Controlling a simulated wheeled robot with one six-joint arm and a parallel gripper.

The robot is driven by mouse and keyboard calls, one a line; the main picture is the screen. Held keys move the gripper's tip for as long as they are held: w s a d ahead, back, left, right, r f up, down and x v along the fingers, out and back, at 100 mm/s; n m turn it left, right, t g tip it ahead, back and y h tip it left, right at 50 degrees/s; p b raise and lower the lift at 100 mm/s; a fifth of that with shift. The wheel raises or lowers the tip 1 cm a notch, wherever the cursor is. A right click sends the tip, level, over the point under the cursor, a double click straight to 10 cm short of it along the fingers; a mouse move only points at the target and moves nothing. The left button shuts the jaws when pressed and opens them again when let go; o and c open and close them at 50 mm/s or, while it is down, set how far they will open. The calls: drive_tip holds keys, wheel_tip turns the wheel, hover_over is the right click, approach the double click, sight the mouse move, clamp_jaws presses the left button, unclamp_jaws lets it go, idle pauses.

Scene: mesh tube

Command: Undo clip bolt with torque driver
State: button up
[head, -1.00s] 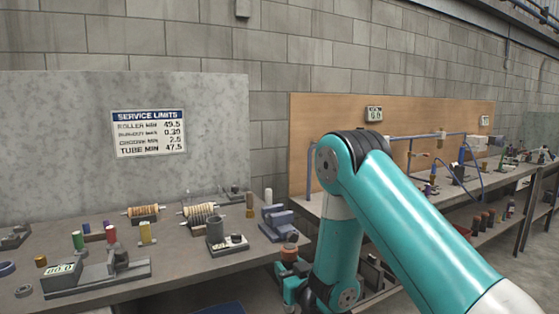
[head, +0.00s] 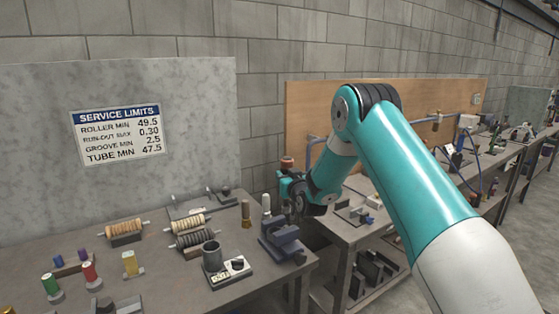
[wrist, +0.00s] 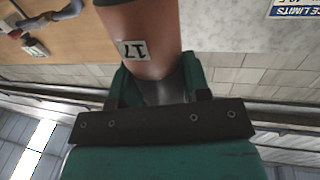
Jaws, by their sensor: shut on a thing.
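My gripper (wrist: 160,84) is shut on a brown, copper-toned cylinder (wrist: 140,28) with a white label, which looks upside down in the wrist view. Its far end runs out of the top of that view. In the head view my gripper (head: 290,183) is raised beside the right end of the near bench, and the cylinder's top (head: 287,163) shows above the jaws. I cannot tell whether this cylinder is the torque driver. I cannot pick out the clip bolt in either view.
The near bench (head: 150,265) carries wound rollers (head: 190,222), a blue vise-like block (head: 281,240), a dark cup (head: 212,256) and coloured pegs. A second bench (head: 350,232) with a wooden backboard (head: 310,110) stands behind my arm. A service limits sign (head: 120,135) hangs at left.

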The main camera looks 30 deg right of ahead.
drive_tip(key=shift+w+d+r, duration=0.25)
drive_tip(key=shift+w+r, duration=0.05)
drive_tip(key=shift+w, duration=0.15)
drive_tip(key=shift+f+b, duration=1.35)
drive_tip(key=shift+f, duration=1.4)
drive_tip(key=shift+f+b, duration=0.55)
drive_tip(key=shift+b, duration=0.2)
drive_tip(key=shift+s+b, duration=0.15)
drive_tip(key=shift+b, duration=0.6)
drive_tip(key=shift+f+b, duration=0.55)
drive_tip(key=shift+b, duration=0.45)
drive_tip(key=shift+r+b, duration=0.25)
drive_tip(key=shift+b, duration=1.05)
idle(1.0)
